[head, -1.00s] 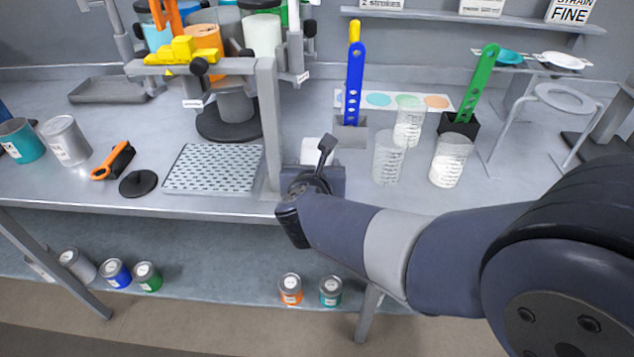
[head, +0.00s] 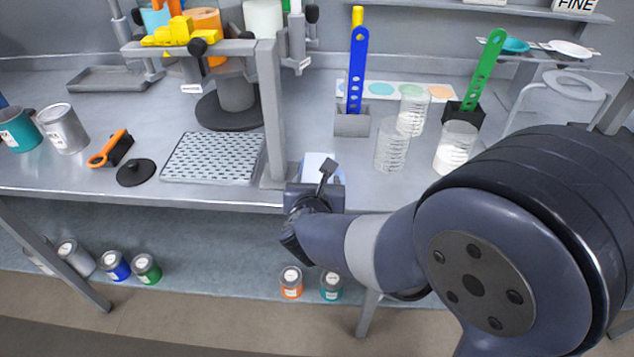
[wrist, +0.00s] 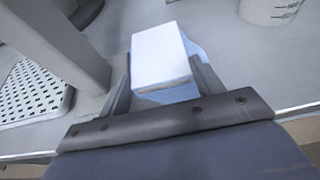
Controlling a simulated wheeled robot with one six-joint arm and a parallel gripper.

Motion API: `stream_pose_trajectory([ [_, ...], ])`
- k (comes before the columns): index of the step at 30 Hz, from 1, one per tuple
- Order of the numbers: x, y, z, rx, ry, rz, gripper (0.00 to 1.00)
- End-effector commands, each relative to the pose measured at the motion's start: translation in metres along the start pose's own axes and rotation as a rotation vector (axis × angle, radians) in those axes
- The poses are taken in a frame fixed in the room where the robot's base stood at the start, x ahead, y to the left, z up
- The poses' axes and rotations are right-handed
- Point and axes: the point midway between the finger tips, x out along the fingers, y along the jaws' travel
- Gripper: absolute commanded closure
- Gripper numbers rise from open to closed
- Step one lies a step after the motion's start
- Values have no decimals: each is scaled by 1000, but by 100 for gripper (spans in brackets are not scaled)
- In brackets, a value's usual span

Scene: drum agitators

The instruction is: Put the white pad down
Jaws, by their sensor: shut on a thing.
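The white pad (wrist: 160,55) is a pale block between the two fingers of my gripper (wrist: 161,82) in the wrist view. My gripper is shut on it, with a finger along each side. A light blue patch shows beside and beneath the pad; I cannot tell whether the pad touches it. In the head view the pad (head: 320,166) shows only in part beyond my gripper (head: 317,182), at the front edge of the grey bench (head: 340,199). My wrist hides the rest.
A grey post (head: 272,110) stands close on the left, with a perforated tray (head: 213,158) beyond it. Clear beakers (head: 391,152) and a grey holder with a blue paddle (head: 352,122) stand to the right and behind. Some bench near the pad is bare.

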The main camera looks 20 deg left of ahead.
Motion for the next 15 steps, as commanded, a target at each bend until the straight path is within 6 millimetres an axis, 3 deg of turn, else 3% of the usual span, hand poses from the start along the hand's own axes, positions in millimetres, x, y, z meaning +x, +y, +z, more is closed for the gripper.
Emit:
stream_pose_trajectory([
  [8, 0, 0, 0, 0, 0, 0, 16],
  [15, 0, 0, 0, 0, 0, 0, 15],
])
